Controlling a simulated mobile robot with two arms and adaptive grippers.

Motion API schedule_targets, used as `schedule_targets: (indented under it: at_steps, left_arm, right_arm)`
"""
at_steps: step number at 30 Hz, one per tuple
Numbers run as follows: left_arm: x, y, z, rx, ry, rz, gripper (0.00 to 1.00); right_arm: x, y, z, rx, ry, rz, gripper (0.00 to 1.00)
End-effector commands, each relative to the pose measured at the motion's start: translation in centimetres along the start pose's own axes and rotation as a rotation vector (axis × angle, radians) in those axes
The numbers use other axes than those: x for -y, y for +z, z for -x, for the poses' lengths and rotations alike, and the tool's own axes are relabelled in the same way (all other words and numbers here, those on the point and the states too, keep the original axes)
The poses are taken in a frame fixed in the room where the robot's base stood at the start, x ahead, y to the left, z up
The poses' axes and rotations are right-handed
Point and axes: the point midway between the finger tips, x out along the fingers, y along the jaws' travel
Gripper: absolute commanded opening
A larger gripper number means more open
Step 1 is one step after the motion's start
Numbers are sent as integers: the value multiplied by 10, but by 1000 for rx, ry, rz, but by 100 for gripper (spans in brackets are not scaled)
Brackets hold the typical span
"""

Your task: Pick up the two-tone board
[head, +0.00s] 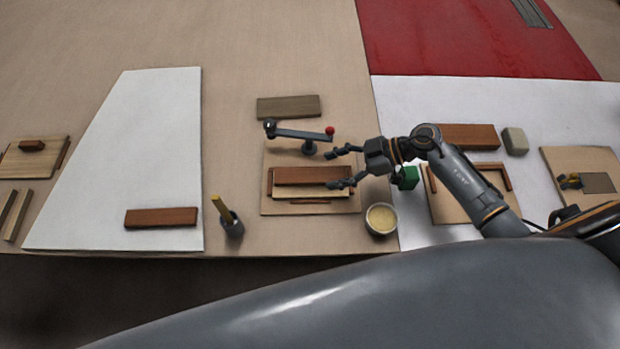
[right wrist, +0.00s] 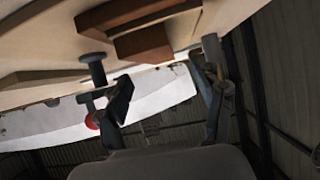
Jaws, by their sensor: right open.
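The two-tone board (head: 300,177), red-brown with a pale strip along its near side, lies on a plywood base (head: 282,209) in the middle of the bench. My right gripper (head: 336,168) is open and empty at the board's right end. Its near finger overlaps the board in the head view; its far finger is beyond the board's far edge. I cannot tell whether they touch. In the right wrist view, red-brown wood (right wrist: 143,44) shows near the open fingers (right wrist: 163,80); which piece is the board is unclear. My left gripper is not in view.
A grey lever (head: 295,133) with a red knob (head: 330,130) stands just behind the board. A round pot (head: 381,219) and a green block (head: 407,178) are to its right, a cup (head: 232,224) with a yellow stick to its left. A grey-brown plank (head: 289,107) lies behind.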

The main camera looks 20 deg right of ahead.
Motion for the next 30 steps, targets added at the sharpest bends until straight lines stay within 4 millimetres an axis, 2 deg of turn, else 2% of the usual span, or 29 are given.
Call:
schedule_targets:
  at_steps: [6,8,13,21,30]
  left_arm:
    - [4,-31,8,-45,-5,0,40]
    - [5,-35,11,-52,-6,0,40]
    - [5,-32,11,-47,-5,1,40]
    - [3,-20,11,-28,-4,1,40]
    - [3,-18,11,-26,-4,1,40]
  right_arm:
    - [-2,-4,-23,-5,0,-2,68]
    - [-2,-4,-32,-4,-1,-2,68]
    - [-3,-2,-51,-2,1,0,68]
    - [-3,-1,-54,1,1,1,68]
    - [-2,-1,-54,0,1,1,7]
